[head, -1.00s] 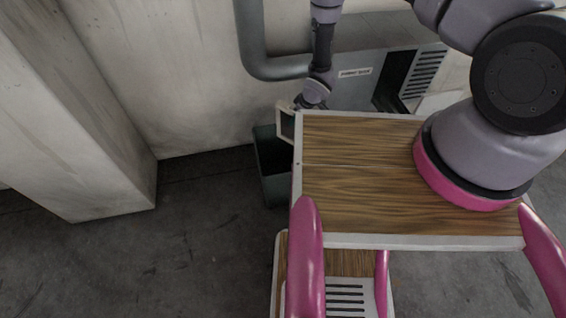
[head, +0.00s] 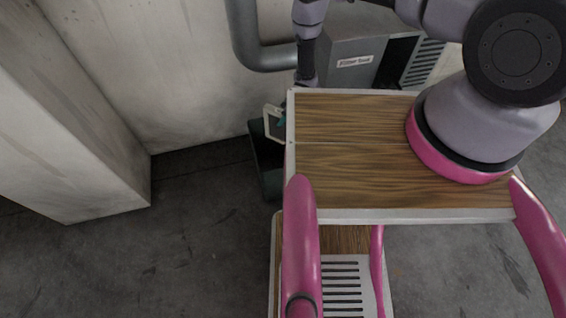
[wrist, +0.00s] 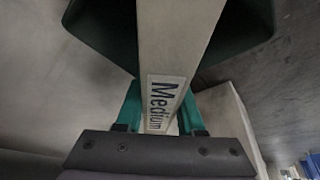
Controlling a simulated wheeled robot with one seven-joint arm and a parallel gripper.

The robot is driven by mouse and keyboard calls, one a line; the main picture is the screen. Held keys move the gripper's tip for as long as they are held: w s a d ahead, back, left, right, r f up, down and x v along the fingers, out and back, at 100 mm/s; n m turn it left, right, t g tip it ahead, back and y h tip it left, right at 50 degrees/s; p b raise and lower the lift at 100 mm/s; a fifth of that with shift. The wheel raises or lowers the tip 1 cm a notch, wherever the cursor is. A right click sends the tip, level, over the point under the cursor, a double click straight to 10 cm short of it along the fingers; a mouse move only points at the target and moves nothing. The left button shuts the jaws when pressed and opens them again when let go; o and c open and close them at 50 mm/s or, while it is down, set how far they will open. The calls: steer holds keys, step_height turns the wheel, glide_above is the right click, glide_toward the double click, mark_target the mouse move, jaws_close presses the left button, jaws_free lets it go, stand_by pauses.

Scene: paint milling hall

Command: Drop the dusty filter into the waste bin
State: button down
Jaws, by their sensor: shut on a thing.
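The dusty filter (head: 267,124) is a flat, pale frame at the left edge of my wooden top in the head view. The waste bin (head: 271,184) is a dark green, open box on the floor below the filter. The bin's dark walls (wrist: 100,30) show behind the filter in the wrist view. I cannot tell whether the filter's lower end is inside the rim.
A grey filter housing (head: 355,62) with a label, an open dark slot and a louvred side stands behind. A grey pipe (head: 245,45) bends into it along the wall. A pale pillar (head: 75,140) is at left. The floor (head: 200,220) between is clear.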

steer(key=shift+f, duration=0.15)
steer(key=shift+c, duration=2.2)
jaws_free()
steer(key=v, duration=1.1)
steer(key=shift+w, duration=0.1)
